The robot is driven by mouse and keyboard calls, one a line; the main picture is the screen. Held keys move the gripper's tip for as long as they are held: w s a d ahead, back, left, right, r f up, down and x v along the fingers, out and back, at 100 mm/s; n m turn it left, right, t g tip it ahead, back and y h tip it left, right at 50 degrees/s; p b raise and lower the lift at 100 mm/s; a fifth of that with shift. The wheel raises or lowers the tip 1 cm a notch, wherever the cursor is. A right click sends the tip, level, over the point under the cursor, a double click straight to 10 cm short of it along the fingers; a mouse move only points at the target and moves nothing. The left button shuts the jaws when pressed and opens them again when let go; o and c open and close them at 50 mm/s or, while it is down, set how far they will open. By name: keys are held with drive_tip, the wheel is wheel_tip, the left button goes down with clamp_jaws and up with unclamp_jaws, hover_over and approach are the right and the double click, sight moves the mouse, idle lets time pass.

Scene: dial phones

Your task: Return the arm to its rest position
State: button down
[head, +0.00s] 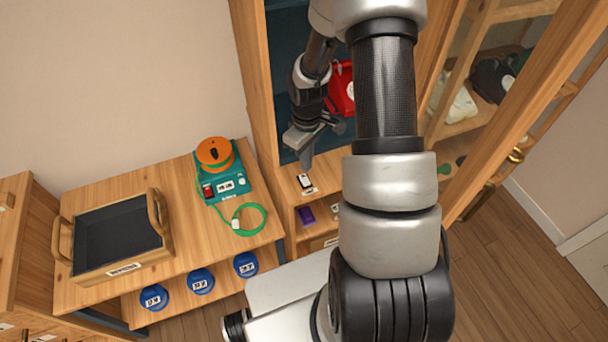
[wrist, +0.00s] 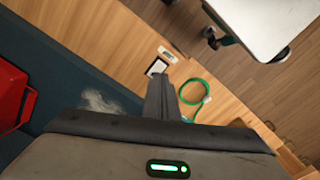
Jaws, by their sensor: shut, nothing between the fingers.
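My gripper (head: 306,163) hangs in front of the open wooden cabinet (head: 257,75), left of my large arm links. Its fingers are shut with nothing between them. The closed fingers also show in the wrist view (wrist: 161,98), pointing away from the camera. A red phone (head: 341,88) stands in the dark blue compartment behind and right of the gripper. My arm links hide part of it. A red object at the left edge of the wrist view (wrist: 14,98) appears to be the same phone. The gripper is apart from it.
A small black-and-white item (head: 304,181) lies on the cabinet ledge below the gripper. Left is a wooden table (head: 185,235) with a dark-lined tray (head: 155,258), a teal device (head: 228,186) with green cable, and blue round items below. Glass-fronted shelves (head: 480,120) stand right. Floor is open lower right.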

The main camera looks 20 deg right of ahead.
drive_tip(key=shift+r, duration=0.1)
idle(0.4)
drive_tip(key=s+a+r+m+t+h, duration=0.1)
drive_tip(key=s+a+r, duration=0.1)
drive_tip(key=r, duration=0.9)
drive_tip(key=s+a+r+m+t, duration=0.1)
drive_tip(key=s+r+m+t, duration=0.1)
drive_tip(key=r, duration=1)
drive_tip(key=s+a+r+m+t+y, duration=0.1)
drive_tip(key=s+a+r+m+t, duration=0.1)
drive_tip(key=s+a+r, duration=0.4)
drive_tip(key=s+r+m, duration=0.1)
drive_tip(key=s+r, duration=0.4)
drive_tip(key=s, duration=0.3)
drive_tip(key=shift+r+t, duration=0.3)
drive_tip(key=shift+a, duration=0.1)
drive_tip(key=w+d+f+n+g+b, duration=0.2)
drive_tip(key=w+d+f+n+b, duration=0.2)
drive_tip(key=f, duration=0.9)
drive_tip(key=w+d+f+n+g+b, duration=0.3)
drive_tip(key=w+d+f+n+b, duration=0.2)
drive_tip(key=w+f+n+b, duration=0.6)
drive_tip(key=w+f+n, duration=0.3)
drive_tip(key=w, duration=0.2)
drive_tip(key=shift+w+f+g+b, duration=0.15)
drive_tip(key=shift+w+g+b, duration=0.15)
